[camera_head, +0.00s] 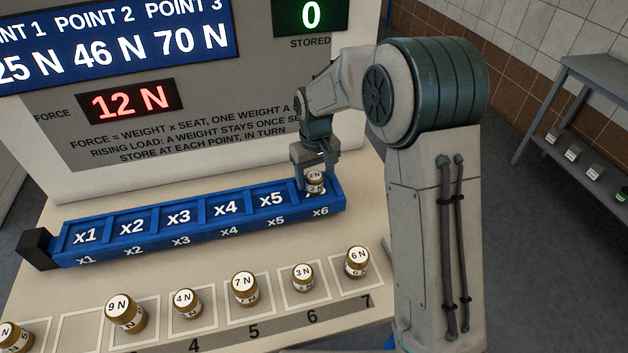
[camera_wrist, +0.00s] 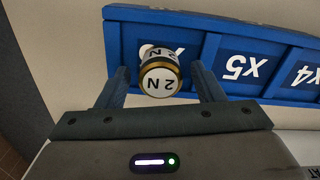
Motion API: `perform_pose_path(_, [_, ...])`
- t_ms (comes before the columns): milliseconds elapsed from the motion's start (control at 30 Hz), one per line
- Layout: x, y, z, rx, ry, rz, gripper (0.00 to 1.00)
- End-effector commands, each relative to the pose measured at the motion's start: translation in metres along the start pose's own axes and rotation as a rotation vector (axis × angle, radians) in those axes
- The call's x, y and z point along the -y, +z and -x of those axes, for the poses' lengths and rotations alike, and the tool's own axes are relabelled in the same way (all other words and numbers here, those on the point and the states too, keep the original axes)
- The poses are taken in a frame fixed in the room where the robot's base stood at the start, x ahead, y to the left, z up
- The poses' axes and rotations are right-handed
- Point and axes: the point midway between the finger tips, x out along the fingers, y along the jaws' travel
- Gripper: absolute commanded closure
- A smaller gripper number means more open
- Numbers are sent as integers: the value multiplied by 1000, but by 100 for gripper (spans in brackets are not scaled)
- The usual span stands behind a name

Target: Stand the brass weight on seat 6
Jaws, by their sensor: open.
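A brass weight marked 2 N (camera_head: 315,185) stands upright on the x6 seat (camera_head: 331,191), at the right end of the blue beam (camera_head: 102,249). In the wrist view, the 2 N weight (camera_wrist: 160,76) covers most of that seat's label. My gripper (camera_head: 315,172) is lowered over the seat from behind. In the wrist view, my gripper (camera_wrist: 161,72) is open, with one finger on each side of the weight and a visible gap to each. Seats x1 to x5 of the beam are empty.
Weights marked 9 N (camera_head: 125,314), 4 N (camera_head: 187,303), 7 N (camera_head: 245,289), 3 N (camera_head: 303,278) and 6 N (camera_head: 357,262) stand in front. The force display (camera_head: 129,102) reads 12 N; the stored display (camera_head: 310,17) reads 0. The panel rises behind the beam.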

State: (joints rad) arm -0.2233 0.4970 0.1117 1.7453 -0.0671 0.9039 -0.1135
Motion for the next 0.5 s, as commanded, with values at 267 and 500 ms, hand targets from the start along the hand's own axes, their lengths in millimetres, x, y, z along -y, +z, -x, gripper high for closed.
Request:
perform_pose_path(267, [0, -1, 62, -7, 1, 0, 38])
perform_pose_path(500, [0, 0, 95, -3, 0, 0, 38])
